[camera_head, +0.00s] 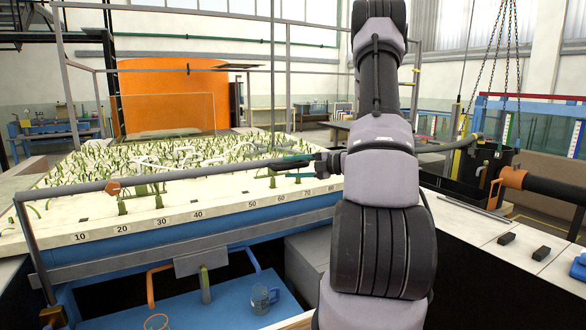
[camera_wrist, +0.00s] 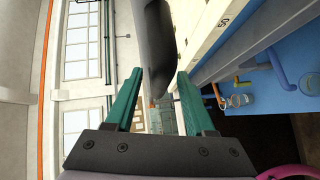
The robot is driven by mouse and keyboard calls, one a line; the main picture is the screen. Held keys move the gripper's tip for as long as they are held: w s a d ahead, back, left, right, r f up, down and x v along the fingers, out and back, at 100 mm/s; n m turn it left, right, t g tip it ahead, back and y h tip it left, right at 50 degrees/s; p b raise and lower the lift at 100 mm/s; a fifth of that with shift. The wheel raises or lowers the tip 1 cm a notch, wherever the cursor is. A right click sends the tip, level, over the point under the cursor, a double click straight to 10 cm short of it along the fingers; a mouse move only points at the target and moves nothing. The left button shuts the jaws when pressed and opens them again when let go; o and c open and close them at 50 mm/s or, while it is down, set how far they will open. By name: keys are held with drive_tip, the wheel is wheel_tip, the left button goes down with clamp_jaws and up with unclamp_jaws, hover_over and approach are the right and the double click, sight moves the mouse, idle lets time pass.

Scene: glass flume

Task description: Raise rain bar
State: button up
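The rain bar (camera_head: 215,171) is a long grey pipe running across the front of the planted bed, roughly level, with an orange collar (camera_head: 113,187) near its left end. My gripper (camera_head: 278,168) has teal fingers and points left along the bar, one finger above the other. In the wrist view the bar (camera_wrist: 158,40) is a dark shape reaching into the gap between my fingertips (camera_wrist: 159,74). The fingers are apart, with a gap visible on both sides of the bar. I cannot tell whether either finger touches it.
The bed (camera_head: 150,222) has a numbered front edge and green plants. Below it are a blue shelf (camera_head: 215,305) and a clear mug (camera_head: 264,299). A white counter (camera_head: 490,240) with black blocks is at right. An orange-collared dark pipe (camera_head: 545,186) juts in there.

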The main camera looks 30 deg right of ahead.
drive_tip(key=v, duration=1)
drive_tip(key=shift+s+d, duration=0.25)
drive_tip(key=shift+s, duration=0.05)
drive_tip(key=shift+r, duration=0.1)
drive_tip(key=s+a+r+n+g+h, duration=0.2)
drive_tip(key=s+a+r+n+g, duration=0.25)
drive_tip(key=a+n, duration=0.6)
drive_tip(key=s+a+r+n+g+h, duration=0.1)
drive_tip(key=s+a+r+n+g, duration=0.35)
drive_tip(key=a+n, duration=0.55)
drive_tip(key=s+a+r+n+t+h, duration=0.1)
drive_tip(key=s+n, duration=0.4)
drive_tip(key=n, duration=0.5)
drive_tip(key=s+a+r+n+t+h, duration=0.2)
drive_tip(key=s+r+n+t+h, duration=0.2)
drive_tip(key=n, duration=0.7)
drive_tip(key=shift+s+r+h, duration=0.8)
drive_tip(key=shift+s+h, duration=0.05)
drive_tip(key=shift+h, duration=0.25)
drive_tip(key=shift+a+n, duration=0.25)
